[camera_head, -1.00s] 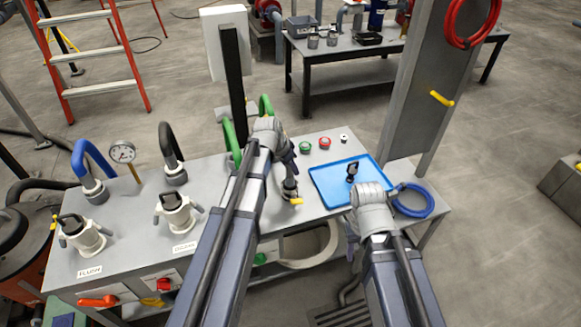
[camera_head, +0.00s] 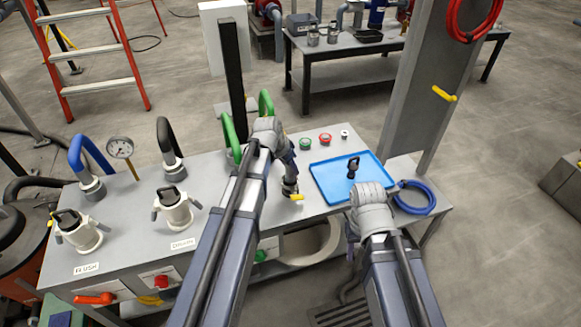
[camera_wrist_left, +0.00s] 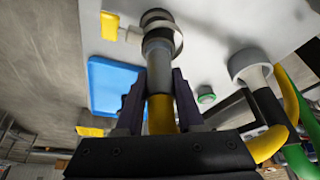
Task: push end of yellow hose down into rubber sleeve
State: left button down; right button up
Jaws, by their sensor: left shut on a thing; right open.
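My left gripper (camera_head: 290,182) is low over the right half of the grey bench. In the left wrist view my left gripper (camera_wrist_left: 160,95) is shut on the yellow hose (camera_wrist_left: 161,116), with one dark finger on each side. Beyond the fingers, a grey sleeve (camera_wrist_left: 158,55) with a pale ring around it is in line with the hose. The fingers and hose hide the joint, so I cannot tell how deep the hose end sits. My right gripper (camera_head: 352,235) is open and empty near the bench's front right, mostly hidden behind its wrist.
A blue tray (camera_head: 325,185) with a small black tool lies right of my left gripper. A coiled blue hose (camera_head: 415,208) is at the right end. Green hoops (camera_head: 230,135) and black and blue bent pipes stand to the left. A grey post (camera_head: 420,90) rises behind.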

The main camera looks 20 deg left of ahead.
pick_arm(q)
jog(key=shift+c, duration=2.2)
grip_release()
jog(key=shift+r, duration=0.1)
jog(key=p+v, duration=0.7)
jog(key=shift+r, duration=0.25)
jog(key=shift+s, duration=0.2)
jog(key=s+d+f+n+g+y, duration=0.1)
jog(key=s+d+n+g, duration=0.15)
jog(key=s, duration=0.55)
jog(key=s+d+f+n+g+y, duration=0.1)
jog(key=s+n, duration=0.2)
jog(key=s, duration=0.5)
jog(key=s+d+m+y, duration=0.1)
jog(key=s+d+m, duration=0.2)
jog(key=d, duration=0.8)
jog(key=shift+s+r+g+y, duration=0.3)
jog(key=shift+s+g, duration=0.15)
jog(key=shift+s, duration=0.7)
